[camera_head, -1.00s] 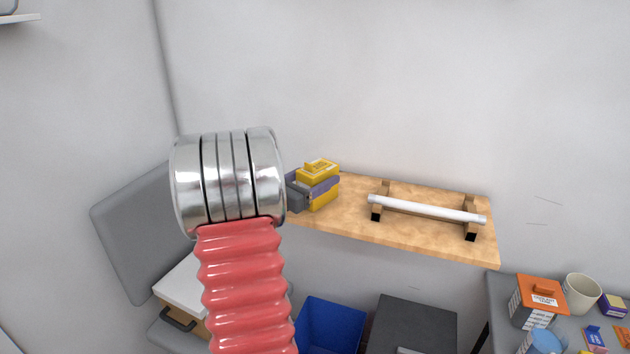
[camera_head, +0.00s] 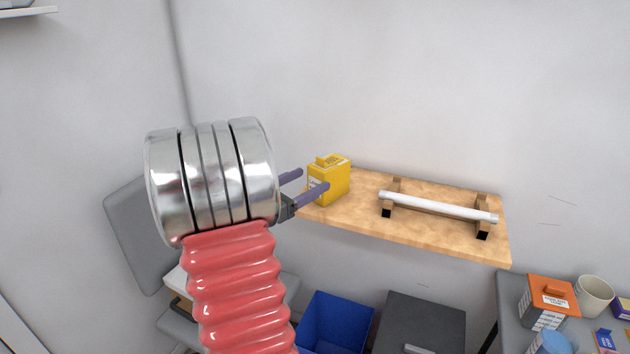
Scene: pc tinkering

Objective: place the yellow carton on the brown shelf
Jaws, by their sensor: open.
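The yellow carton (camera_head: 330,182) stands upright on the left part of the brown shelf (camera_head: 366,213). My gripper (camera_head: 309,186) is just left of the carton. Its two purple fingers are apart, with the near fingertip overlapping the carton's lower left side in the picture. I cannot tell whether that finger touches it.
A white bar (camera_head: 438,207) on two wooden brackets lies on the shelf's right part. A blue bin (camera_head: 336,322) and a dark grey box (camera_head: 421,320) are below. An orange carton (camera_head: 549,303) and a mug (camera_head: 594,293) stand on a grey table at right.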

